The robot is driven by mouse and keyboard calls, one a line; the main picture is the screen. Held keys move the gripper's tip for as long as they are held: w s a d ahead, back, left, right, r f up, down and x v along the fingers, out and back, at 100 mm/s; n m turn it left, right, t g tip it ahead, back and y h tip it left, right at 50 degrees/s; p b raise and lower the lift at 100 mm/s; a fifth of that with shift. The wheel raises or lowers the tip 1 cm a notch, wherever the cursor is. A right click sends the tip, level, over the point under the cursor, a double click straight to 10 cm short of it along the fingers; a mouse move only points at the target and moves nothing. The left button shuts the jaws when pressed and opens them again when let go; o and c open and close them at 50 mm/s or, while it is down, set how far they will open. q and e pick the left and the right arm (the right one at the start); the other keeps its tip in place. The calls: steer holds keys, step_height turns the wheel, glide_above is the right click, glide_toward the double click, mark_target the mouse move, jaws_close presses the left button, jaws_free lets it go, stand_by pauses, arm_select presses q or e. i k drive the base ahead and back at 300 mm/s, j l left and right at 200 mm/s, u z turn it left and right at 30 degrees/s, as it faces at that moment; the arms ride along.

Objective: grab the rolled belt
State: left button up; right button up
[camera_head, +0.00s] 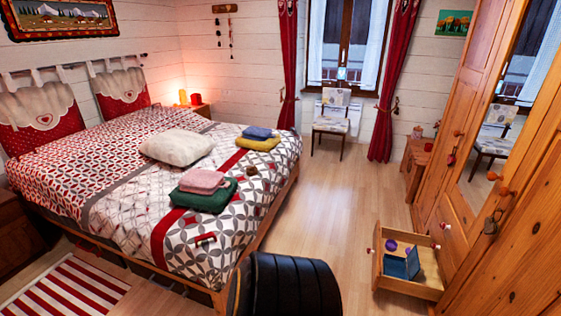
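A small brown item that looks like the rolled belt (251,170) lies on the bed, to the right of a pink and green folded stack. It is too small and far to make out its coil clearly. Neither of my grippers shows in the head view, so I cannot see whether they hold anything.
The bed (215,262) holds a cream pillow (177,147), folded pink cloth (203,181) over green cloth (203,197), blue and yellow folded cloths (258,143) and a small red-green item (205,239). An open drawer (408,284) juts from the wardrobe. Floor between is clear.

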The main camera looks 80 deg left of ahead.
mark_target(251, 171)
steer(key=u, duration=3.05)
